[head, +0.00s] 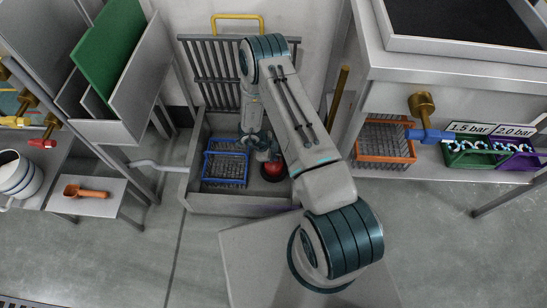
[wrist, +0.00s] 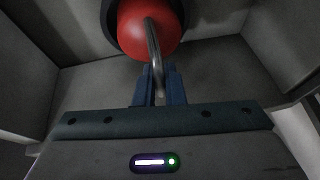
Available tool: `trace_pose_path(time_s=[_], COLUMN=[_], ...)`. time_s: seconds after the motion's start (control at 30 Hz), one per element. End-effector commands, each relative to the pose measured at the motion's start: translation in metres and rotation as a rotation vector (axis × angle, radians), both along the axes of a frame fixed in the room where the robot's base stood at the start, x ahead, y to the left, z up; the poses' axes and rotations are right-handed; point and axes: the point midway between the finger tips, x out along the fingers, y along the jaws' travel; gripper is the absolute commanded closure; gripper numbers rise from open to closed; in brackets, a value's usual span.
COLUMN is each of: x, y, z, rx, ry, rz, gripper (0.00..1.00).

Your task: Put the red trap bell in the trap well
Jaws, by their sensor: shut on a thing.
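The red trap bell (head: 273,168) is in the grey floor basin, at its right part. In the wrist view the bell (wrist: 146,30) is a rounded red body with a bent metal handle. My gripper (wrist: 159,88) is shut on that handle. In the head view my gripper (head: 264,153) is partly hidden by my arm, just above the bell. A dark round rim, which looks like the trap well (head: 272,181), shows around the bell's lower edge. I cannot tell how deep the bell sits in it.
A blue wire basket (head: 226,168) stands in the grey basin (head: 240,203), left of the bell. A grey rack (head: 207,72) stands behind.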

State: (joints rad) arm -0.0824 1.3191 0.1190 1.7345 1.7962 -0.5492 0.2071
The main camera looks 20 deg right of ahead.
Motion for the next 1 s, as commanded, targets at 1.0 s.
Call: trace_pose_path(time_s=[1.0], x=[0.001], y=[0.009], z=[0.019], rx=[0.0], ry=[-0.002], rz=[0.0], gripper=[0.69])
